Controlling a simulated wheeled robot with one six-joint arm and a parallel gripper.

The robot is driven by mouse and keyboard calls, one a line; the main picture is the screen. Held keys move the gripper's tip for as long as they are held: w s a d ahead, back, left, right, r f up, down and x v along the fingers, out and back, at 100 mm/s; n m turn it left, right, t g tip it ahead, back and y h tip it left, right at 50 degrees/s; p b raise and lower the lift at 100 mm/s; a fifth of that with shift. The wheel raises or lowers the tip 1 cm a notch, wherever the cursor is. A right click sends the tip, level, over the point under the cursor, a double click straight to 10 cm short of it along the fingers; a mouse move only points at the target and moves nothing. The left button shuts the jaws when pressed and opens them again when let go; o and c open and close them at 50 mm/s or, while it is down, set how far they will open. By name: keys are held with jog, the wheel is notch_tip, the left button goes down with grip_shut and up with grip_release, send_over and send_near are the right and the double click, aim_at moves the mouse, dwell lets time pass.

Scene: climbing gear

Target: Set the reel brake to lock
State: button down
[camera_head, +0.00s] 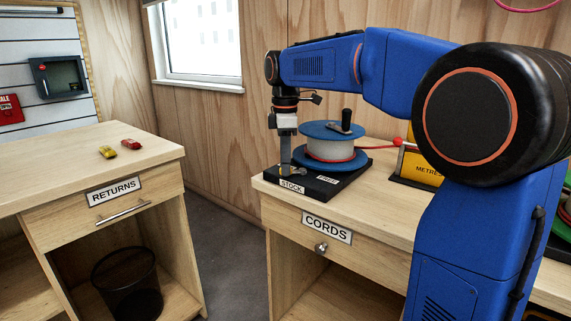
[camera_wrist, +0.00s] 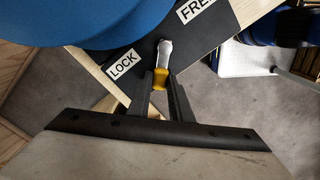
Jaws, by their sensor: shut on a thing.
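My gripper (camera_wrist: 160,88) is shut on the yellow grip. In the wrist view the lever lies between the LOCK label (camera_wrist: 123,64) to its left and the FREE label (camera_wrist: 196,9) to its upper right, pointing off the base's edge. In the head view my gripper (camera_head: 286,172) reaches down at the base's left end, partly hiding the lever.
A red ball (camera_head: 397,141) on the cord and a yellow METRES box (camera_head: 421,168) stand right of the reel. The returns counter (camera_head: 60,165) on the left holds small yellow and red items. A floor gap separates the counters. My arm blocks the right side.

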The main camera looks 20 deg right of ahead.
jog(key=c, duration=1.6)
grip_release()
notch_tip(320, 180, up, 17)
jog(key=shift+r, duration=0.2)
jog(key=s+d+f+m+t, duration=0.1)
jog(key=s+f+m, duration=0.4)
jog(key=s+f, duration=0.5)
jog(key=s+d+f+m+t, duration=0.2)
jog(key=s+f+m, duration=0.3)
jog(key=s+f, duration=0.6)
jog(key=s+d+f+m+t, duration=0.1)
jog(key=s+d+f+m, duration=0.2)
jog(key=s+f, duration=0.8)
notch_tip(320, 180, down, 2)
jog(key=shift+f+m+t, duration=0.15)
jog(key=shift+m+t, duration=0.25)
jog(key=shift+m, duration=0.9)
